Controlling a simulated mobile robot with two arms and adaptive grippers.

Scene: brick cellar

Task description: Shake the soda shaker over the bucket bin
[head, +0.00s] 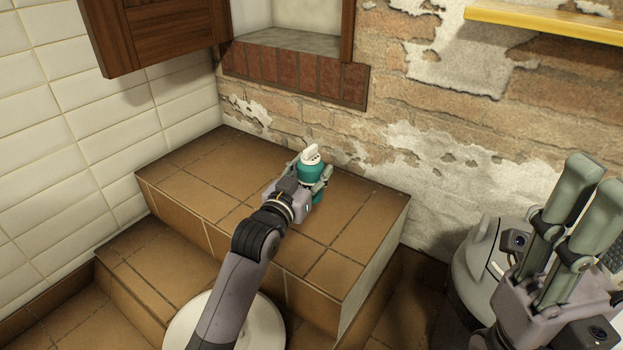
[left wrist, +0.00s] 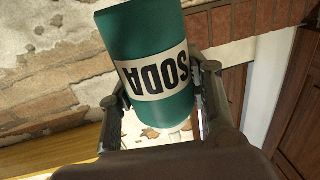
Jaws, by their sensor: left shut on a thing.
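The soda shaker (head: 312,171) is a teal cylinder with a white cap, held roughly upright above the tiled ledge. My left gripper (head: 310,176) is shut around its side. In the left wrist view the shaker (left wrist: 155,75) fills the middle, its white SODA label upside down, a finger on each side. A rounded grey-white container (head: 480,255) on the floor at the right looks like the bucket bin. My right gripper (head: 590,185) is in front of it and hides part of it; its fingers point up, close together in the picture. The inside of the container cannot be seen.
The brown tiled ledge (head: 205,180) has a lower step (head: 150,265) at its left. A brick-edged niche with a wooden shutter (head: 155,30) is above. A yellow shelf (head: 550,22) is at the upper right. The ledge top around the shaker is clear.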

